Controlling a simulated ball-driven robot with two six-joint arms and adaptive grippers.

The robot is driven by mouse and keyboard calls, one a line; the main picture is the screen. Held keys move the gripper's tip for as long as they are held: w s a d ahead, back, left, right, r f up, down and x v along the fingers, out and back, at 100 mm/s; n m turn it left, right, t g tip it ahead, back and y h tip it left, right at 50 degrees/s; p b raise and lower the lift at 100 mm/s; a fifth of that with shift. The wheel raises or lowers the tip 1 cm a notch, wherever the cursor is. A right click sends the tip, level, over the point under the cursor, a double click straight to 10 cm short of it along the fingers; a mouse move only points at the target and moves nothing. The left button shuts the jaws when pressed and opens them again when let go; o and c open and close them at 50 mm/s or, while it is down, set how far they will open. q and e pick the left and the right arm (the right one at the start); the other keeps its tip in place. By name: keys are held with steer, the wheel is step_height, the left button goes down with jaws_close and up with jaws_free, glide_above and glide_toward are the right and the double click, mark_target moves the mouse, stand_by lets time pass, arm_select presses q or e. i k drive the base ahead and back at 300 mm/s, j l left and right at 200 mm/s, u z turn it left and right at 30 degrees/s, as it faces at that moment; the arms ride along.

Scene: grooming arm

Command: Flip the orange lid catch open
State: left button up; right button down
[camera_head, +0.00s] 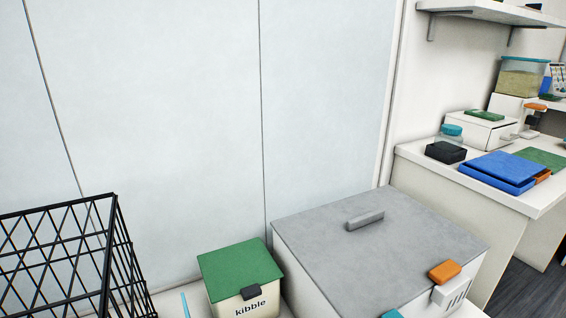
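The orange lid catch (444,271) sits at the front right edge of the grey lid (360,250), just above a white slotted block (452,293) on the front of the white bin. It appears to lie flat over the lid's edge; I cannot tell if it is latched. The grey lid lies flat on the bin and has a grey bar handle (365,219). Neither of my grippers is in view.
A kibble box (235,300) with a green lid (240,268) stands left of the bin. A black wire basket (60,255) is at far left. A teal piece (392,314) shows at the bottom edge. A side counter (425,158) holds a blue tray (490,180).

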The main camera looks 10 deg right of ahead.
mark_target(442, 274)
steer(key=l, duration=0.65)
steer(key=i+l, duration=0.1)
steer(key=l, duration=0.55)
